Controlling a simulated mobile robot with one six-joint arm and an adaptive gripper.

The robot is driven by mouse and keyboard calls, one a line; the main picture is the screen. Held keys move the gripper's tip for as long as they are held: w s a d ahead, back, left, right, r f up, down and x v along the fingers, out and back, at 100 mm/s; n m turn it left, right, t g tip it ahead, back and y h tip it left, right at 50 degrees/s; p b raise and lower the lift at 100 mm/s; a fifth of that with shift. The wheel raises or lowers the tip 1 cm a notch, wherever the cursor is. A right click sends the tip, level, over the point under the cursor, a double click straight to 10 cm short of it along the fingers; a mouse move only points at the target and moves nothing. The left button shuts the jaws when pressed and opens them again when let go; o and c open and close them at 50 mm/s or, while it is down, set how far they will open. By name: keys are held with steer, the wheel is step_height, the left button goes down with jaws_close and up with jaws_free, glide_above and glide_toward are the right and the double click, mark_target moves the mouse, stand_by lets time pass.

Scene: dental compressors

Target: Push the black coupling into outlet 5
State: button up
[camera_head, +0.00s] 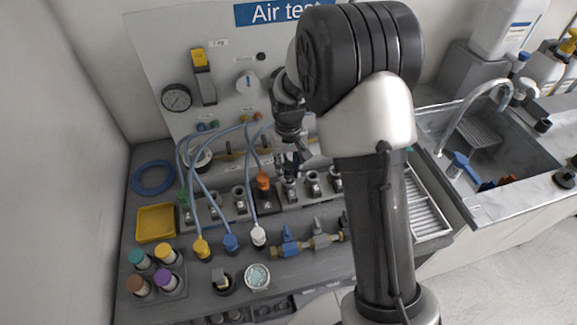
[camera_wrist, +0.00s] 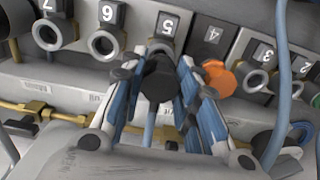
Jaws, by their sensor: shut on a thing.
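The black coupling (camera_wrist: 158,82) is between the two blue-padded fingers of my gripper (camera_wrist: 160,68) in the wrist view, and the gripper is shut on it. In the head view my gripper (camera_head: 290,162) is above the metal outlet 5 (camera_head: 290,189), right of the orange coupling; the black coupling is hard to make out there.
An orange coupling (camera_wrist: 219,79) sits in outlet 4, close beside my right finger. Outlet 6 (camera_wrist: 105,43) and outlet 7 (camera_wrist: 50,34) are empty. Blue hoses (camera_head: 205,165) loop at left to yellow, blue and white couplings. Valves (camera_head: 318,238) stand in front.

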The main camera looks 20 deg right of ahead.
steer(key=shift+f, duration=0.15)
steer(key=shift+f+b, duration=0.7)
steer(key=shift+f, duration=0.5)
steer(key=o, duration=1.1)
steer(key=shift+o, duration=0.2)
step_height(320, 180, up, 12)
steer(key=shift+r, duration=0.1)
